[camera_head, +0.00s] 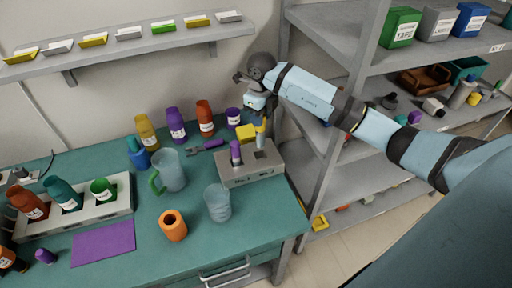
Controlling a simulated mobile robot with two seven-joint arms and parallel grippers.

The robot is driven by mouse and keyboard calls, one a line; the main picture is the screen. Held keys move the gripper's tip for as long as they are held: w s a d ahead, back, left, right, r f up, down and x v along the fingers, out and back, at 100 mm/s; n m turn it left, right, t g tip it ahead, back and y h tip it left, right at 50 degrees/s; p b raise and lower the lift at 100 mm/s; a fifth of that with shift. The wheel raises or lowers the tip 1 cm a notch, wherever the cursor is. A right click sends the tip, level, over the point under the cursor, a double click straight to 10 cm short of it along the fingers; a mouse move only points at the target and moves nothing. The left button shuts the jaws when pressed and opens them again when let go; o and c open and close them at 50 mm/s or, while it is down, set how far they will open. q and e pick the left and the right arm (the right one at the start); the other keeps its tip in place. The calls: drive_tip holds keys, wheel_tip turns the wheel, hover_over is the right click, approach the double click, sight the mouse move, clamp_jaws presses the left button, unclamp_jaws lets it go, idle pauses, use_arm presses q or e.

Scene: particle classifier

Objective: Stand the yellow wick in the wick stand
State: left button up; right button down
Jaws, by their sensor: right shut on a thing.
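The wick stand (236,178) is a grey block at the right end of the teal workbench. A purple wick (235,150) stands upright in its left part. My right gripper (261,117) is above the right part of the stand, pointing down and shut on the yellow wick (262,128). The wick is roughly upright. Its pale lower part reaches down to the stand's top, but I cannot tell whether it is in a hole. The fingertips are small and partly hidden. My left gripper is not in view.
A clear beaker (217,203), a jug with a green handle (170,172) and an orange cylinder (173,225) stand to the left. A metal shelf rack (345,150) is to the right. Several bottles line the back.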

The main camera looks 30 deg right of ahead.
sight(260, 138)
wheel_tip(260, 138, down, 5)
drive_tip(key=shift+r, duration=0.2)
drive_tip(key=shift+f+p, duration=0.35)
drive_tip(key=shift+f, duration=0.2)
wheel_tip(260, 138, down, 2)
drive_tip(key=shift+s+a+f, duration=0.1)
drive_tip(key=shift+f, duration=0.45)
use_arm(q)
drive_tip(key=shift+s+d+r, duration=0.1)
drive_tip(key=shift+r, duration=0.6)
use_arm(e)
drive_tip(key=shift+f, duration=0.2)
drive_tip(key=c, duration=0.8)
unclamp_jaws()
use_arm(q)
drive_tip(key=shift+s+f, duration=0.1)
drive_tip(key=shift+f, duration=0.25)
